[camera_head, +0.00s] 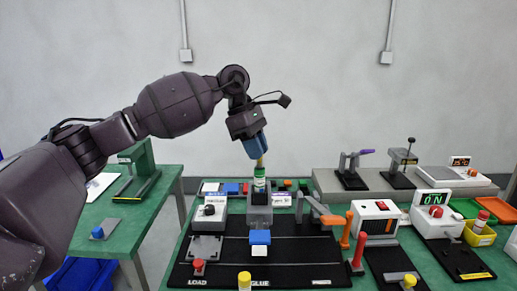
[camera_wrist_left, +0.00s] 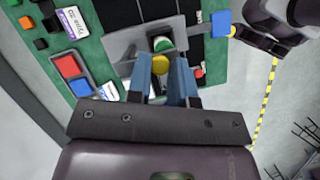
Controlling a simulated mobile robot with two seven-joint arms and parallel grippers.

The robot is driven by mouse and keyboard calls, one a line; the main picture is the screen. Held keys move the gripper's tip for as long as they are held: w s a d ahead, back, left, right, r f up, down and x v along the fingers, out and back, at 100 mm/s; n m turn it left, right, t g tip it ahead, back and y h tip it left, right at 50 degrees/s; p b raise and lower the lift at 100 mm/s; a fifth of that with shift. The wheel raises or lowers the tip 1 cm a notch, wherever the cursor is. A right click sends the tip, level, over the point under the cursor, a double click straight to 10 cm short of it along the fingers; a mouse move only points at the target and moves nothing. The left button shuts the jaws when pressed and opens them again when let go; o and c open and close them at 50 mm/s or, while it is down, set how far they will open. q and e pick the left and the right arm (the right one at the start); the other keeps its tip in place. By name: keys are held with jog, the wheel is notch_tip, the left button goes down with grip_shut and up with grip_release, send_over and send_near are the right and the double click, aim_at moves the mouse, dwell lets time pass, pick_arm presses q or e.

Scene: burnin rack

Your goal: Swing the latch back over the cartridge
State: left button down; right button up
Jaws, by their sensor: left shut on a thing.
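The cartridge (camera_head: 259,183) is a green and white cylinder with a yellow top. It stands upright at the grey holder (camera_head: 260,212) in the middle of the green table; its base is hidden. The wrist view shows its yellow top (camera_wrist_left: 161,71) between my blue fingers. My left gripper (camera_head: 258,155) is above the cartridge, shut on its yellow top. My right gripper is not in view.
An upright orange lever (camera_head: 346,230) and a white box with a red button (camera_head: 376,216) stand to the right. A red button (camera_head: 198,265) is at the front left.

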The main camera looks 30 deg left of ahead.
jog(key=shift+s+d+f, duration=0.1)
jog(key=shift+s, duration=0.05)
pick_arm(q)
jog(key=c, duration=1)
grip_release()
jog(key=shift+c, duration=0.2)
jog(key=v, duration=1)
jog(key=shift+r+p, duration=0.4)
jog(key=shift+p, duration=0.05)
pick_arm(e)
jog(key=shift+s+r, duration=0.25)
pick_arm(q)
jog(key=shift+a, duration=0.1)
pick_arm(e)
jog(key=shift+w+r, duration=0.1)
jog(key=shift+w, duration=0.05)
